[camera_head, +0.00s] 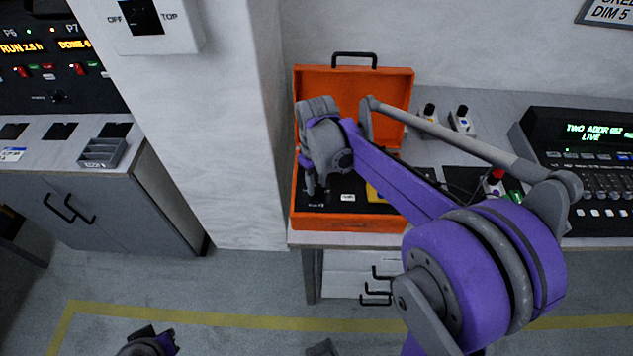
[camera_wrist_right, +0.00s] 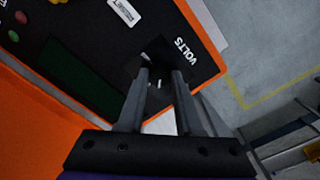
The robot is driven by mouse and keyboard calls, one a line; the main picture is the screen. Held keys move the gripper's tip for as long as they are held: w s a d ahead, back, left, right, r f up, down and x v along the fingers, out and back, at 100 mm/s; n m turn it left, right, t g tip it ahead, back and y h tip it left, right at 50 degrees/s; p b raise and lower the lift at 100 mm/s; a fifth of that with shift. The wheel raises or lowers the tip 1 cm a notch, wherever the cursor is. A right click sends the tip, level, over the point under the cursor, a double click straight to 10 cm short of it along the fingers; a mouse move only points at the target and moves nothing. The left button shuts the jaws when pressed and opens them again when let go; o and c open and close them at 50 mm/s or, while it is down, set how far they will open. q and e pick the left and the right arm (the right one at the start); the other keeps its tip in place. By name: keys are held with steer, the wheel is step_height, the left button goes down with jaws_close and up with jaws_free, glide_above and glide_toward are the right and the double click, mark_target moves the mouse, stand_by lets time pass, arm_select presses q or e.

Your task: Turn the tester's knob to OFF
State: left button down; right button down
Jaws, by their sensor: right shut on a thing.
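The tester is an orange open case (camera_head: 300,215) on the grey counter, with its lid standing up at the back. Its black panel (camera_wrist_right: 110,50) fills the upper left of the right wrist view, with a dark green screen and a white "VOLTS" label. My right gripper (camera_head: 318,188) reaches down into the case at its left front. In the right wrist view its two fingers (camera_wrist_right: 161,72) are closed on the dark knob (camera_wrist_right: 155,57) beside "VOLTS". The fingers hide much of the knob. I cannot read its setting.
Right of the case are small black-topped items (camera_head: 461,118) and a lighting console (camera_head: 590,160). A wall pillar (camera_head: 240,130) stands to the left, and a grey cabinet (camera_head: 110,200) beyond it. The floor in front is mostly clear.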

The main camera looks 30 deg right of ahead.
mark_target(316, 187)
steer(key=n, duration=0.4)
steer(key=shift+n, duration=2.6)
steer(key=c, duration=0.6)
jaws_free()
step_height(316, 187, up, 11)
steer(key=shift+f+p, duration=0.1)
steer(key=shift+p, duration=0.3)
